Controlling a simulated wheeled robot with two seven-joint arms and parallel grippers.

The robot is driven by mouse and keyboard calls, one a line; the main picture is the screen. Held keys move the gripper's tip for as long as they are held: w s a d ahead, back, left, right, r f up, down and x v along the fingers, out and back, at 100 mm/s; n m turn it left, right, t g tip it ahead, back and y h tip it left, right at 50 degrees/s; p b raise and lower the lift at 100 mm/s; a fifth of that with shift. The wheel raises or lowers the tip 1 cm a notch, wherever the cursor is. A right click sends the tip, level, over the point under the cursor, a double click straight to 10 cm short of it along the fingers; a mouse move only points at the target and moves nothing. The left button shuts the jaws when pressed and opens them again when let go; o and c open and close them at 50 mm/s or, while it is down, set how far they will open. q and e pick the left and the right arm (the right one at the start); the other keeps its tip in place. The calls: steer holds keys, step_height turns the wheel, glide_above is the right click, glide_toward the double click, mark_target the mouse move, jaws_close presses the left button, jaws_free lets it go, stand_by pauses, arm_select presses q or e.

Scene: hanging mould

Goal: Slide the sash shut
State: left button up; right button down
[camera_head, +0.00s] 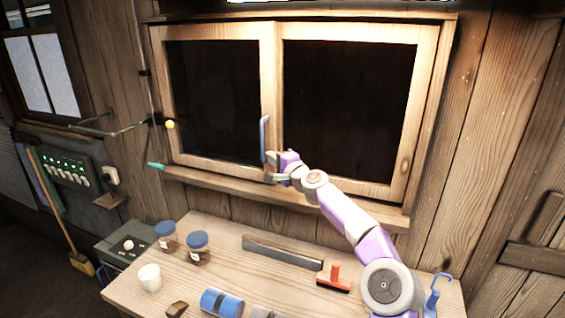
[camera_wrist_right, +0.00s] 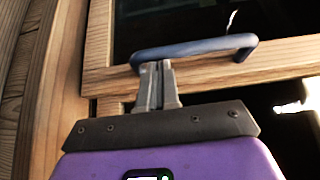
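The wooden window (camera_head: 220,167) fills the back wall, with two dark panes side by side. A blue bar handle (camera_head: 264,138) stands upright on the sash's middle stile (camera_head: 270,80); I cannot tell whether any gap is left at the side. My right gripper (camera_head: 271,168) is at the lower end of the handle. In the right wrist view, the handle (camera_wrist_right: 205,47) runs across the picture, and the gripper (camera_wrist_right: 160,66) has its fingers together beside the handle's left end. Nothing shows between the fingers; contact is unclear. My left gripper is out of view.
Below the window is a workbench (camera_head: 215,240) with blue-lidded jars (camera_head: 197,247), a white cup (camera_head: 150,278), a long grey bar (camera_head: 280,252), a red-based tool (camera_head: 333,280) and a blue cylinder (camera_head: 221,303).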

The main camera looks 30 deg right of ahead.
steer(key=s+d+b, duration=0.4)
steer(key=s+b, duration=0.3)
steer(key=s, duration=0.5)
steer(key=shift+s+d+b, duration=0.15)
steer(key=shift+d+b, duration=0.15)
steer(key=shift+r, duration=0.1)
